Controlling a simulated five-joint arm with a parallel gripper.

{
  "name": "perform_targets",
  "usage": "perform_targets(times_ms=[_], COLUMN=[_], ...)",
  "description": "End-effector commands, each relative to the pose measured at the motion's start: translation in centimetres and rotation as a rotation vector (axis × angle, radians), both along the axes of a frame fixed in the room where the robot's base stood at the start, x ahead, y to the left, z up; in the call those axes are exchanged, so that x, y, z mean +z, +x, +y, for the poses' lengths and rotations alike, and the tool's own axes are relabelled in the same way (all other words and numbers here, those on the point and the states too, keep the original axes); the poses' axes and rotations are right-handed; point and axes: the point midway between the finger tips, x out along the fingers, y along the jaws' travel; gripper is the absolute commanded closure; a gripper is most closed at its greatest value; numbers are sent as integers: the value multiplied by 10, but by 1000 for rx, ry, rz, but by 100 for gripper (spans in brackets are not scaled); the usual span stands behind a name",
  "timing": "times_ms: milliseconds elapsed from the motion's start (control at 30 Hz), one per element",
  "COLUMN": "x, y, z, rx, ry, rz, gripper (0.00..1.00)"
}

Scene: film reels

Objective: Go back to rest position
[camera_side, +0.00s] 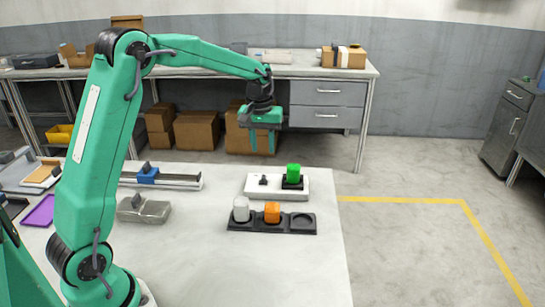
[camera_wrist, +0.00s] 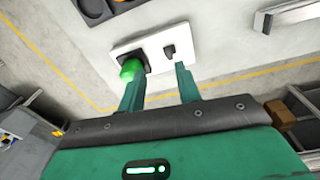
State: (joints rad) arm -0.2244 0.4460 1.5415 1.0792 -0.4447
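My gripper (camera_side: 262,146) hangs in the air with its fingers pointing down, above and behind the white base plate (camera_side: 262,194). Its two fingers are apart, with nothing between them; they also show apart in the wrist view (camera_wrist: 158,80). A green film reel (camera_side: 293,172) stands in a black holder (camera_side: 293,185) on the right of the plate. The green reel also shows in the wrist view (camera_wrist: 131,69), beyond the left finger and apart from it.
A black tray (camera_side: 270,231) in front of the plate holds a white reel (camera_side: 241,209) and an orange reel (camera_side: 272,212); its right slot is empty. A rail with a blue block (camera_side: 148,175) and a grey part (camera_side: 143,210) lie left. The table's right front is clear.

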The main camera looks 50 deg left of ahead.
Motion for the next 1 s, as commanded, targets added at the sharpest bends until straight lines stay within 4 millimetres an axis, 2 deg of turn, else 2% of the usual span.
perform_targets(times_ms=[33,200,500,733,1000], x=[12,39,75,92,100], y=[-8,-33,-85,-128,-179], z=[-7,-24,-52,-71,-89], rx=[-24,-95,-221,-317,-428], ry=[5,20,47,71,101], rz=[-16,-60,-135,-194,-260], gripper=[66,66,66,66,66])
